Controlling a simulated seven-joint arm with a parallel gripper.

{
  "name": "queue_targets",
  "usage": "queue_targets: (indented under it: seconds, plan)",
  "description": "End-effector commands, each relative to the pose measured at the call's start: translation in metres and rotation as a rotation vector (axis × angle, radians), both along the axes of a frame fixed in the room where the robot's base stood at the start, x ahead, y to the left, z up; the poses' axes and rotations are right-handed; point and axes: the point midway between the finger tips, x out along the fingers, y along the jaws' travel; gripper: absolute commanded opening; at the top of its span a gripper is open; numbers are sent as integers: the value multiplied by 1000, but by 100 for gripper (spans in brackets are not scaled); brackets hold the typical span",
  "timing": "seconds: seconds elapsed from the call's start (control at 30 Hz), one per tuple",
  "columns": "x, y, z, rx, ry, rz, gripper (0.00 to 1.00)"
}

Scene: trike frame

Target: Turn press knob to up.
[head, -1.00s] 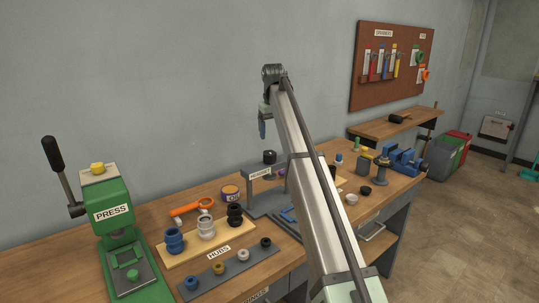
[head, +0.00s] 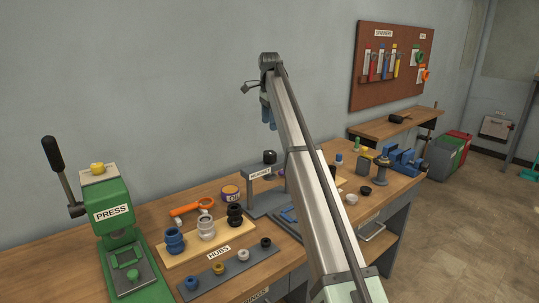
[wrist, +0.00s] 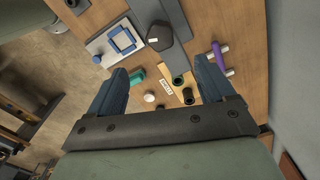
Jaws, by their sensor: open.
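The green press (head: 113,212) stands at the left end of the bench in the head view. A yellow knob (head: 97,168) sits on top of it. A dark lever with a black grip (head: 53,153) rises from its left side, tilted. I cannot read which way the yellow knob is set. My gripper (head: 268,116) is high above the bench, well right of the press, with its blue fingers hanging down. In the wrist view the fingers (wrist: 160,78) are spread apart with nothing between them. The press is not seen in the wrist view.
A wooden hubs tray (head: 208,245) and a grey strip of small rings (head: 229,270) lie right of the press. An orange tool (head: 192,206) and a grey measuring stand (head: 262,172) are behind. A blue vise (head: 403,160) is further right. Air above the press is clear.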

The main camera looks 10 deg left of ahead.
Motion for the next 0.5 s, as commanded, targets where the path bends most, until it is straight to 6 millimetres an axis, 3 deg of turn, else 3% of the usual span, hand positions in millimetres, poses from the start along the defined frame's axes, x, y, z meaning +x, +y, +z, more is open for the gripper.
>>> queue_targets:
  seconds: [0.27, 0.5]
  plan:
    - [-1, 0, -15, 0, 0, -48, 82]
    - [-1, -1, -54, 0, 0, -46, 82]
